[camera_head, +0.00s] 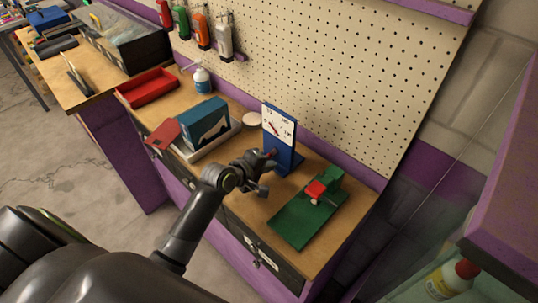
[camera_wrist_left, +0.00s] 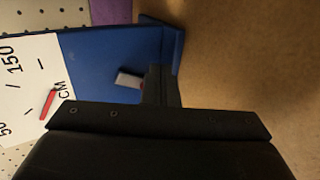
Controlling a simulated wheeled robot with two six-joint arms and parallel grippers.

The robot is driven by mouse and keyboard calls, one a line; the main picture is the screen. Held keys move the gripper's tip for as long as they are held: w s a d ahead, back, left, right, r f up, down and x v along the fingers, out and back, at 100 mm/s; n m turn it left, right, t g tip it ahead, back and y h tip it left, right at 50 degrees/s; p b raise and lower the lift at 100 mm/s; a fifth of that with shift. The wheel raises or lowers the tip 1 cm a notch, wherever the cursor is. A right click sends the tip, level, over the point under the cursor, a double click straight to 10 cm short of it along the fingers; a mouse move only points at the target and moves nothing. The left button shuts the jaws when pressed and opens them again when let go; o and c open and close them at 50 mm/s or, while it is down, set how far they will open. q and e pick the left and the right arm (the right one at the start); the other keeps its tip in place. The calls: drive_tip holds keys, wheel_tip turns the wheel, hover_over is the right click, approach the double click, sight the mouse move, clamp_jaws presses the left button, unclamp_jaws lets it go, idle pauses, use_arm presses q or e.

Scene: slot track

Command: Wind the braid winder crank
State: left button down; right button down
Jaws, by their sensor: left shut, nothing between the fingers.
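The braid winder is an upright blue stand (camera_head: 283,153) with a white dial face (camera_head: 279,124) on the bench. In the left wrist view the blue panel (camera_wrist_left: 110,75) is at upper left, with a red needle and the marks 50, 150 and CM on the dial (camera_wrist_left: 30,85). A small grey part with a red bit (camera_wrist_left: 129,80), seemingly the crank, shows beside my fingers. My left gripper (camera_head: 267,160) is at the front of the stand; its fingers (camera_wrist_left: 160,82) are shut and empty. Whether they touch the crank I cannot tell. My right gripper is not in view.
A green fixture with a red block (camera_head: 316,188) sits right of the winder. A blue box (camera_head: 203,122), a red tray (camera_head: 148,88) and a spray bottle (camera_head: 201,79) stand to the left. A pegboard (camera_head: 330,70) rises behind the bench.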

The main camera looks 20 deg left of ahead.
use_arm(q)
drive_tip(key=shift+w+d, duration=0.15)
drive_tip(key=shift+w, duration=0.2)
drive_tip(key=shift+a, duration=0.2)
drive_tip(key=shift+w+a+f+p, duration=0.15)
drive_tip(key=shift+a+p, duration=0.15)
drive_tip(key=shift+a, duration=0.05)
drive_tip(key=shift+a, duration=0.1)
drive_tip(key=shift+w+a+p, duration=0.1)
drive_tip(key=shift+a+p, duration=0.25)
drive_tip(key=shift+a, duration=0.05)
idle(0.3)
drive_tip(key=shift+a+r, duration=0.1)
drive_tip(key=shift+r, duration=0.1)
drive_tip(key=shift+w+a+r+p, duration=0.15)
drive_tip(key=shift+a+p, duration=0.1)
drive_tip(key=shift+p, duration=0.15)
